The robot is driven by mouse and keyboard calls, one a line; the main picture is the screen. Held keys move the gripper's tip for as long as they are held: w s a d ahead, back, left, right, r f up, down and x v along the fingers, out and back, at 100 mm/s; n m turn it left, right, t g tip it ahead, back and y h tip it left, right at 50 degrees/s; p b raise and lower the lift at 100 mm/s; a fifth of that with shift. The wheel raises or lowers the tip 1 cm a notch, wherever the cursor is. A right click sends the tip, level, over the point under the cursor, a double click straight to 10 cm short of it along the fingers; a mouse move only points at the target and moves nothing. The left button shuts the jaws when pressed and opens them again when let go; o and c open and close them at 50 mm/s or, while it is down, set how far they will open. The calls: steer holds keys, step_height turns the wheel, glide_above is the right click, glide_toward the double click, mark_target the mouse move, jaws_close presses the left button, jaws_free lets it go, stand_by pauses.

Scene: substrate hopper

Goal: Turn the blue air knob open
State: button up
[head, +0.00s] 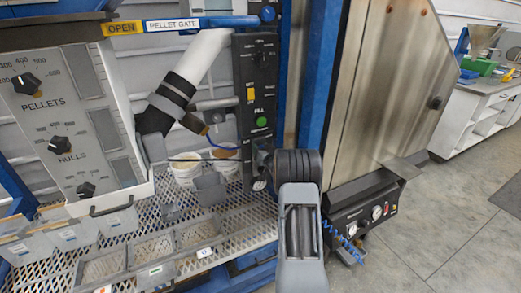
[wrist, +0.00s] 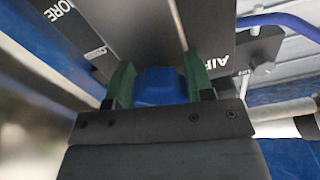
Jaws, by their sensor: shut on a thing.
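The blue air knob (wrist: 160,88) sits between the two green fingertips of my gripper (wrist: 158,76) in the wrist view. My gripper is shut on it, with a finger on each side. A dark panel with the letters "AIR" (wrist: 223,130) lies beside the right finger. In the head view my gripper (head: 260,168) is at the lower end of the black control panel (head: 256,75), and my own arm hides much of that area. I cannot make out the knob there or tell its turn angle.
A green button (head: 262,122) and a yellow switch (head: 251,94) are on the panel above my gripper. White cups (head: 187,170) and a mesh shelf (head: 235,228) are to the left. A steel cabinet (head: 385,80) stands to the right. Grey floor (head: 440,220) is open at right.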

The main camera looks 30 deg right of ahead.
steer(key=shift+c, duration=0.8)
steer(key=shift+f+n+b, duration=0.15)
steer(key=shift+n+b, duration=0.15)
steer(key=shift+b, duration=0.3)
steer(key=n+b, duration=1.7)
steer(key=shift+b, duration=0.4)
steer(key=shift+n, duration=0.3)
steer(key=o, duration=0.9)
steer(key=shift+o, duration=0.2)
